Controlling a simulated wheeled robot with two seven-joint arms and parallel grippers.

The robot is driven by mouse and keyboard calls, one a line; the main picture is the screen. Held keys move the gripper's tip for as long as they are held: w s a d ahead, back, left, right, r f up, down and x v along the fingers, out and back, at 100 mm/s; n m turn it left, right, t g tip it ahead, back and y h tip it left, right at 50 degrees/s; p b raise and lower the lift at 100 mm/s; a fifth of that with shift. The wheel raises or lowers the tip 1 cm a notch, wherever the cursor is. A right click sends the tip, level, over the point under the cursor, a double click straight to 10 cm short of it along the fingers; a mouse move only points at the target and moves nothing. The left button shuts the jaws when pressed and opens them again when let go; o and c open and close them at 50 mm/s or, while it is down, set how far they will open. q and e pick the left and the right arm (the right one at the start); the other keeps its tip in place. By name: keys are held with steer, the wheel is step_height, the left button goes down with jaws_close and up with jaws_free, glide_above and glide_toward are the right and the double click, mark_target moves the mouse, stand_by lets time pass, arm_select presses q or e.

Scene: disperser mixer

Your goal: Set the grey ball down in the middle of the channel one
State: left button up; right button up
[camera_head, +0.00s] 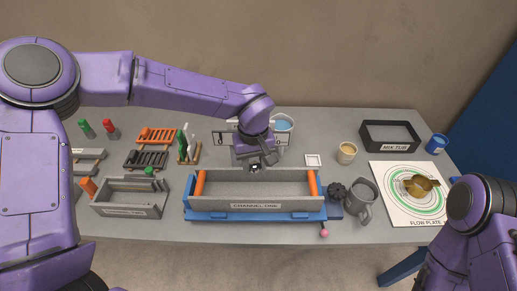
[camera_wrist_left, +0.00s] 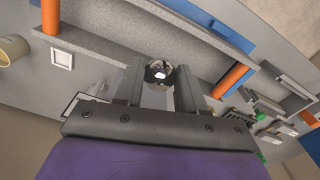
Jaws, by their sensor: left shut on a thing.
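My left gripper (camera_head: 255,165) is shut on a small, shiny grey ball (camera_wrist_left: 159,72), which shows between the fingertips in the left wrist view. The channel one (camera_head: 288,206) is a long grey trough on a blue base, with an orange roller near each end. In the head view the gripper and ball are at the trough's back wall, near the middle of its length. I cannot tell how high the ball is above the trough. My right arm shows at the lower right, but its fingers are out of view.
A second, smaller grey channel (camera_head: 125,211) stands to the left. Racks (camera_head: 147,159) and the mix tub (camera_head: 391,150) stand farther back.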

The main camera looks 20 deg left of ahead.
arm_select(q)
steer(key=shift+s+f, duration=0.2)
steer(key=shift+s, duration=0.25)
steer(key=shift+f, duration=0.35)
glide_above(257, 194)
step_height(257, 194, down, 4)
steer(key=f+b, duration=0.1)
steer(key=b, duration=0.1)
steer(key=f+b, duration=0.1)
steer(key=b, duration=0.1)
steer(key=shift+s+f, duration=0.35)
steer(key=f+b, duration=0.1)
steer(key=w+f+b, duration=0.1)
steer(key=shift+f, duration=0.3)
steer(key=b, duration=0.1)
steer(key=f+b, duration=0.1)
steer(key=shift+s+f+b, duration=0.3)
steer(key=shift+w+f+b, duration=0.15)
steer(key=shift+f+b, duration=0.4)
steer(key=shift+f, duration=0.05)
arm_select(e)
step_height(257, 194, down, 10)
steer(key=shift+s+r, duration=0.2)
steer(key=shift+s, duration=0.05)
